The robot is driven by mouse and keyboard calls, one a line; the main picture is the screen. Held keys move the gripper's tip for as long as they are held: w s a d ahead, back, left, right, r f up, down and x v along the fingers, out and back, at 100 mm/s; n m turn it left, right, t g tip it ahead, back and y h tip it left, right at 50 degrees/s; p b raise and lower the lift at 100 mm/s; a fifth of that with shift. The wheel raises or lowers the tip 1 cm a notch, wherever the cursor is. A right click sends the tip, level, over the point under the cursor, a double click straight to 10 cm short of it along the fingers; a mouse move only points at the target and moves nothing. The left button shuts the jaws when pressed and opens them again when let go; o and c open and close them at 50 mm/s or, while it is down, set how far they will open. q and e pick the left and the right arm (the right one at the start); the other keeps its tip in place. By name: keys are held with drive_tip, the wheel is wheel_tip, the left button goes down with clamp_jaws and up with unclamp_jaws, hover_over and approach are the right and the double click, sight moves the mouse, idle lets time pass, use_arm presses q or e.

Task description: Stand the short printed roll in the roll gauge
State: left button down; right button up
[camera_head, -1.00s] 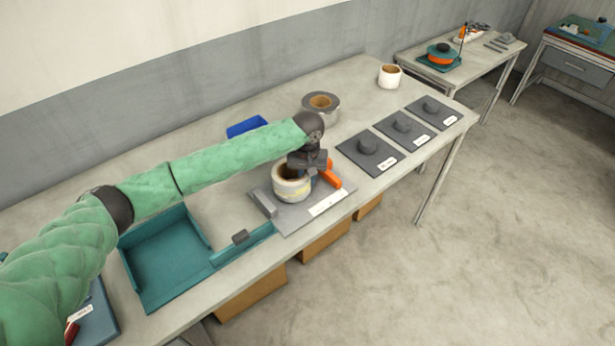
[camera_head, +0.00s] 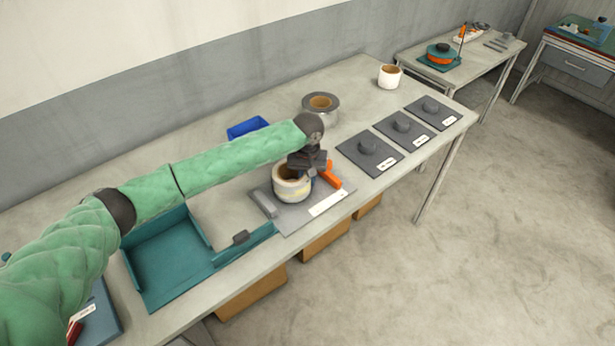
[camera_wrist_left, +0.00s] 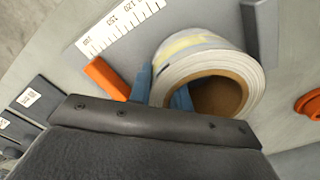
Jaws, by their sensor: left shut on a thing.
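The short printed roll (camera_head: 290,188), pale with a brown core, is on the roll gauge (camera_head: 290,222), with its core opening facing up. The gauge is a grey plate with a white scale strip, a grey end block (camera_head: 264,203) and an orange piece (camera_head: 330,176). My left gripper (camera_head: 307,174) is shut on the roll's wall at the side near the orange piece. In the left wrist view, one blue finger is inside the core and one outside the roll (camera_wrist_left: 215,57). Whether the roll's underside touches the plate is hidden. My right gripper is not in view.
A silver-grey roll (camera_head: 320,108) stands behind the gauge, a white roll (camera_head: 389,77) farther right. Grey plates with round knobs (camera_head: 368,146) line the front right. A teal tray (camera_head: 165,262) lies left, a blue bin (camera_head: 247,127) behind. Cardboard boxes (camera_head: 250,294) sit under the table.

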use_arm(q)
drive_tip(key=shift+f, duration=0.55)
idle(0.4)
drive_tip(key=c, duration=1.6)
unclamp_jaws()
drive_tip(key=shift+o, duration=0.2)
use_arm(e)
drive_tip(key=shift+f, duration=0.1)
